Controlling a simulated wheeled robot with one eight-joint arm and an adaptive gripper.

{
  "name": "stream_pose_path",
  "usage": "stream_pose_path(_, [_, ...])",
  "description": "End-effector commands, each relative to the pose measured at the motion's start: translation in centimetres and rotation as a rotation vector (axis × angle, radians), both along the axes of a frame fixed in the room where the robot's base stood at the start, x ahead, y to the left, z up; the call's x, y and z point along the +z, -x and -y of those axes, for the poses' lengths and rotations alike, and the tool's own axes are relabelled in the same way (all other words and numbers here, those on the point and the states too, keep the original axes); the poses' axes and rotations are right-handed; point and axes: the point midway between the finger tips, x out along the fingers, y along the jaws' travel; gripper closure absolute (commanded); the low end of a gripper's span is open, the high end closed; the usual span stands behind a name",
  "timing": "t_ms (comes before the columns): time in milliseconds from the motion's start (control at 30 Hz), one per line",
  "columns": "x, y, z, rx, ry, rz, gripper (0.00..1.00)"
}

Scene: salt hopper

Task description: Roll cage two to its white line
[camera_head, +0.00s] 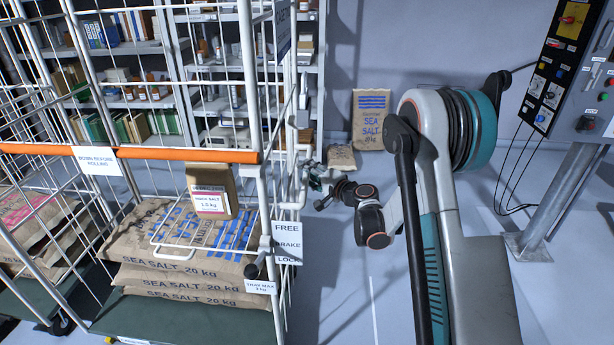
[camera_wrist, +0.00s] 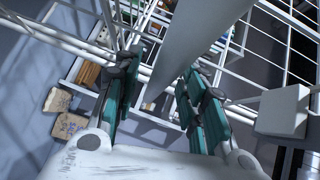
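A white wire roll cage (camera_head: 262,190) fills the left of the head view, with an orange bar (camera_head: 130,153) across its front. A plate high on its right side starts with "CAGE"; I cannot read its number. The brake plate (camera_head: 288,243) reads FREE, BRAKE, LOCK; a black-knobbed lever (camera_head: 254,270) is beside it. My gripper (camera_head: 318,186) is just right of the cage's right side, partly hidden. In the wrist view my gripper (camera_wrist: 160,70) has its teal fingers apart, with a pale bar (camera_wrist: 200,45) passing between or beyond them; contact is unclear. A thin pale floor line (camera_head: 374,293) shows right of the cage.
Salt sacks (camera_head: 180,275) and a small rock salt box (camera_head: 211,190) are inside the cage. Another sack (camera_head: 371,118) stands at the back wall. Shelves (camera_head: 190,60) are behind. A control panel (camera_head: 575,70) on a post (camera_head: 560,200) is at right. Floor between is clear.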

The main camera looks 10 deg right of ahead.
Motion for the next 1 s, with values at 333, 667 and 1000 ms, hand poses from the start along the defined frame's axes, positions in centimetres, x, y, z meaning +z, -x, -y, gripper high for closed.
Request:
stream_pose_path(333, [-0.1, -0.9, -0.5, 0.000, 0.000, 0.000, 0.62])
stream_pose_path(667, [-0.1, -0.8, -0.4, 0.000, 0.000, 0.000, 1.00])
stream_pose_path(1000, [-0.2, -1.5, 0.5, -0.002, 0.001, 0.000, 1.00])
